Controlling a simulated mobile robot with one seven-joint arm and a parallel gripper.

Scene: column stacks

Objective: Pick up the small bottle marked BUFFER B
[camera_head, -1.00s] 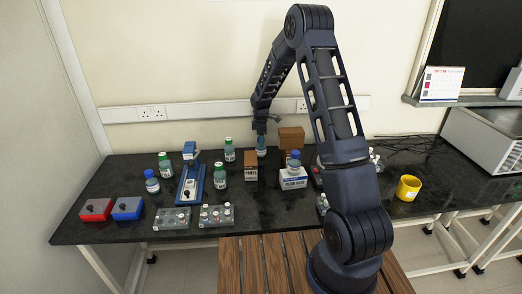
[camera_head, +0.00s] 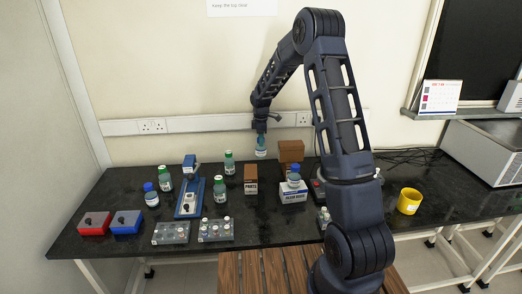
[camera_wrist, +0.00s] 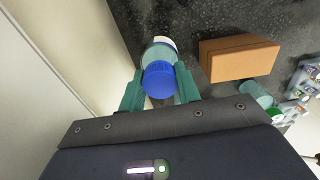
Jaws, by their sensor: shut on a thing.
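A small clear bottle with a blue cap and a pale label (camera_wrist: 158,52) is between the two teal fingers of my gripper (camera_wrist: 159,88) in the wrist view. The fingers are shut on its sides, near the cap. In the head view my gripper (camera_head: 261,138) is at the back of the bench, with the bottle (camera_head: 261,152) hanging upright below it, apparently just above the bench top. The writing on its label cannot be read. Other blue-capped bottles stand at the left (camera_head: 151,195) and on a white box (camera_head: 294,180); their labels are also too small to read.
A brown box (camera_head: 251,180) stands just in front of the held bottle, and a larger one (camera_head: 291,152) to its right. Green-capped bottles (camera_head: 229,163), a blue stand (camera_head: 190,197), vial racks (camera_head: 216,230) and a yellow mug (camera_head: 409,201) share the black bench (camera_head: 270,222). The wall is close behind.

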